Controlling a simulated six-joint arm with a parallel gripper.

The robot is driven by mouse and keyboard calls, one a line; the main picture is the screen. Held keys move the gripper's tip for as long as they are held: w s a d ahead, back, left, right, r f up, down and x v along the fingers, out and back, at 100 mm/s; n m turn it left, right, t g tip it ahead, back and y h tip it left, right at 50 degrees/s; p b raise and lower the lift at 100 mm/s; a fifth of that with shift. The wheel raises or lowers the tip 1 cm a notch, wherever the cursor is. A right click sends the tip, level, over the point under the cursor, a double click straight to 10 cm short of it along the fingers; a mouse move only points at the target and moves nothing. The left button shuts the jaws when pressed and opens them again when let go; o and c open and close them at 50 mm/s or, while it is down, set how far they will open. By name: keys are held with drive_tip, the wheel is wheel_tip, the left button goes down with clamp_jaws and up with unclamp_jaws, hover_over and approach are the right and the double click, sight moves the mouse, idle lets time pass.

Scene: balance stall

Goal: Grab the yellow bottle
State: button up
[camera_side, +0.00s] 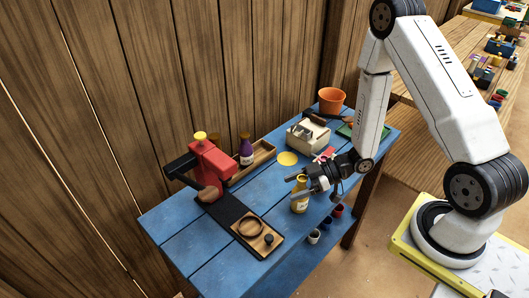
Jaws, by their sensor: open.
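The yellow bottle (299,203) stands upright on the blue table, near its front edge. It has a pale label, and its upper part is partly hidden by the gripper. My gripper (300,187) is open and reaches in from the right at the height of the bottle's upper part. Its fingers overlap the bottle in this view. I cannot tell whether they touch it or are around it.
A red device with a black base (239,217) and a purple bottle (246,152) stand to the left. A cream box (308,134), an orange bucket (332,99) and a flat yellow disc (287,158) are behind. Small cups (314,237) sit below the table's front edge.

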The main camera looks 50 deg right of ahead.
sight(296, 187)
clamp_jaws()
idle(0.3)
drive_tip(key=shift+r, duration=0.15)
wheel_tip(296, 187, up, 10)
idle(1.1)
idle(0.5)
